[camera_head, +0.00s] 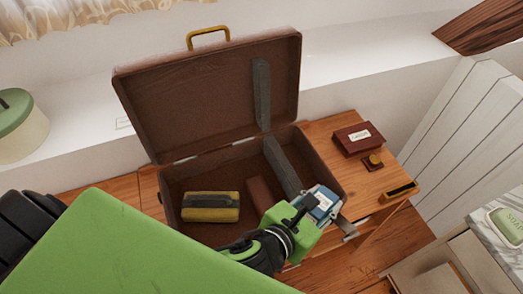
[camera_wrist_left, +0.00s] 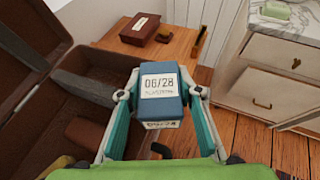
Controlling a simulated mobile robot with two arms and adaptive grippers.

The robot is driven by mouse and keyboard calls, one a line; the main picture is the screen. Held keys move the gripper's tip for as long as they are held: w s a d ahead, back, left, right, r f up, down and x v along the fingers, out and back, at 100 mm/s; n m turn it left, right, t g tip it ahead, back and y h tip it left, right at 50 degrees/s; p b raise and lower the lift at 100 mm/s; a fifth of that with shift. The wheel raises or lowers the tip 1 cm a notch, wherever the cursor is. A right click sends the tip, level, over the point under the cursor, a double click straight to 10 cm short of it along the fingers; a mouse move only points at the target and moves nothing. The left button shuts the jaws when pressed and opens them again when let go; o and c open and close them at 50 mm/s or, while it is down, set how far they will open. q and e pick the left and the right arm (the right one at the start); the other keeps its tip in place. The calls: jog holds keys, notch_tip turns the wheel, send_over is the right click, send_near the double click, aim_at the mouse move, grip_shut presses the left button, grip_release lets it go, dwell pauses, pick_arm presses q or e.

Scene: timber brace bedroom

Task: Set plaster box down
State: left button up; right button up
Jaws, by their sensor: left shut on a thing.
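The plaster box is a small blue box (camera_head: 322,203) with a white label; in the left wrist view the box (camera_wrist_left: 172,110) shows "06/28" on its label. My left gripper (camera_head: 318,207) is shut on it. In the left wrist view the two teal fingers of the gripper (camera_wrist_left: 162,98) press its sides. It is held over or near the front right corner of the open brown suitcase (camera_head: 208,98); the height above it is hard to tell. My right gripper is out of view.
The suitcase holds a yellow and dark roll (camera_head: 210,207), a reddish-brown item (camera_head: 260,193) and a grey strap (camera_head: 282,168). On the wooden table (camera_head: 372,186) to its right stand a dark red labelled box (camera_head: 352,139) and a small brass-topped item (camera_head: 375,159). A marble-topped cabinet (camera_head: 508,240) is further right.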

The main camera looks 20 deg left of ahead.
pick_arm(q)
jog(key=shift+w+a+f, duration=0.4)
jog(key=shift+w+a, duration=0.1)
jog(key=shift+w, duration=0.25)
jog(key=w+a+f, duration=0.3)
jog(key=w+a, duration=0.1)
jog(key=w, duration=0.1)
send_over(297, 186)
jog(key=f, duration=0.3)
jog(key=s+f, duration=0.1)
jog(key=f, duration=0.1)
jog(key=shift+d, duration=0.25)
jog(key=shift+w+a+f, duration=0.25)
jog(key=shift+w+f, duration=0.1)
jog(key=shift+f, duration=0.1)
notch_tip(297, 186, down, 3)
jog(key=shift+w, duration=0.1)
jog(key=shift+f, duration=0.15)
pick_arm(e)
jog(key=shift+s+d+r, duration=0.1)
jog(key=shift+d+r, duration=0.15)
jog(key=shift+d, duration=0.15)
